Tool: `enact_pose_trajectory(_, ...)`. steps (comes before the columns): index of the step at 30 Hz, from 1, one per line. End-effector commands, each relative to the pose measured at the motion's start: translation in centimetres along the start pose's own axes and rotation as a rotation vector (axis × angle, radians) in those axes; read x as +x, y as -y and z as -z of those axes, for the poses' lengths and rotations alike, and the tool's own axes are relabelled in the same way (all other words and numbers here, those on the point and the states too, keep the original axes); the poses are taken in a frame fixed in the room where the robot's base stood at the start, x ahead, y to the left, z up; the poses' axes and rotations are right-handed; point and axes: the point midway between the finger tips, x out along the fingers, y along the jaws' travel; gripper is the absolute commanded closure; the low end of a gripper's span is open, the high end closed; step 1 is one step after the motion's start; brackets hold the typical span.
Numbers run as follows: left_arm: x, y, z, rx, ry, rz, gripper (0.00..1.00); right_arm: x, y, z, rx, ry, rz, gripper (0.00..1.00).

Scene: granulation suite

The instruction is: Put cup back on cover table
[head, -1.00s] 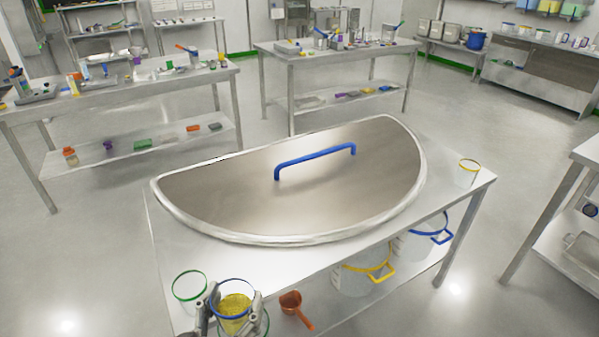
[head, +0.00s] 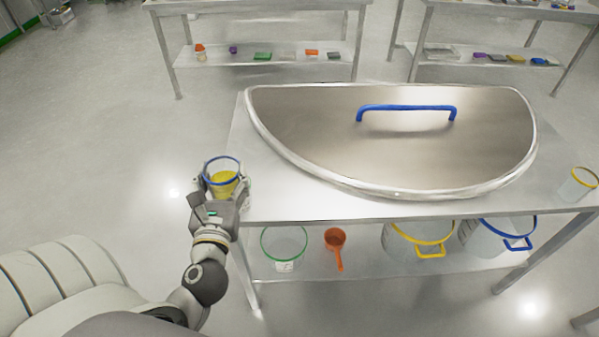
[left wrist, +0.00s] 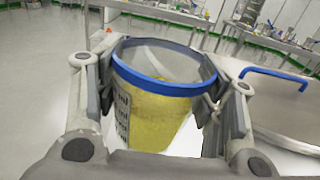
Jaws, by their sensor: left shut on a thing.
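My left gripper (head: 221,188) is shut around a clear cup with a blue rim (head: 222,168) and yellow contents. In the left wrist view the cup (left wrist: 155,112) stands nearly upright between the two fingers, a dark-marked label on its side. In the head view it is at the left front corner of the cover table (head: 290,207); I cannot tell whether its base touches the top. The large half-round steel cover (head: 400,150) with a blue handle (head: 406,108) lies on this table. My right gripper is not in view.
A yellow-rimmed cup (head: 578,184) stands at the table's right end. The lower shelf holds a green-rimmed container (head: 284,243), an orange scoop (head: 336,245), a yellow-rimmed bucket (head: 415,240) and a blue-rimmed bucket (head: 495,238). A narrow bare strip runs along the table's front.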

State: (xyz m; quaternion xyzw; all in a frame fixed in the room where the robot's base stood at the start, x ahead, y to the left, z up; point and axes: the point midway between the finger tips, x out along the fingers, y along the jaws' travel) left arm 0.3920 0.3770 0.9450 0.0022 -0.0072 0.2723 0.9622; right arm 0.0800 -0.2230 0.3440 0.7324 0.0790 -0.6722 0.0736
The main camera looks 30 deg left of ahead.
Motion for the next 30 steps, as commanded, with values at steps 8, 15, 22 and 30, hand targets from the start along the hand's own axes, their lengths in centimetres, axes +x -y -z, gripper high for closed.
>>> enact_pose_trajectory(8, 3.9, 5.2, 2.7, -0.004, 0.003, 0.004, 0.68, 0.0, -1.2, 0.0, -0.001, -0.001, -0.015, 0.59)
enact_pose_trajectory(15, 6.5, 8.7, 7.1, 0.000, 0.001, 0.004, 0.68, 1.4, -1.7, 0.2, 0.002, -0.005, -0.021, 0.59)
enact_pose_trajectory(22, 7.5, 10.1, 8.9, -0.001, 0.002, 0.003, 0.68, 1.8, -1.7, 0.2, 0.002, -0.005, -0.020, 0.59)
enact_pose_trajectory(30, 7.7, 10.5, 12.4, 0.003, 0.001, 0.003, 0.68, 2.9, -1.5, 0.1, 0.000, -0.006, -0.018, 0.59)
